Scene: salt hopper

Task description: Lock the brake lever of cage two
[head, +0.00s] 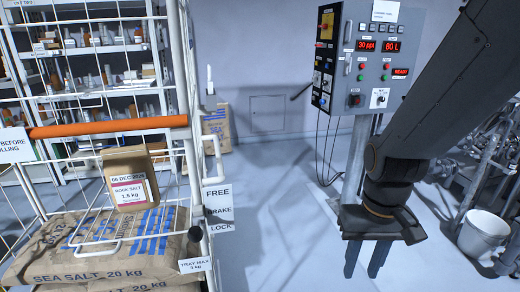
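A white wire cage (189,95) with an orange bar (108,127) stands at the left; no number shows on it, so I cannot tell whether it is cage two. A plate (219,207) reading FREE, BRAKE and LOCK hangs at its right post. A white bent bar (217,160) just above the plate may be the brake lever; its setting is unclear. My gripper (364,264) points down at the right, well apart from the cage. Its two dark fingers are apart with nothing between them.
Sea salt sacks (95,258) and a rock salt bag (128,180) are in the cage. A control panel (368,60) on a post stands behind my gripper. A white bucket (484,232) is at the right. Bare floor lies between cage and gripper.

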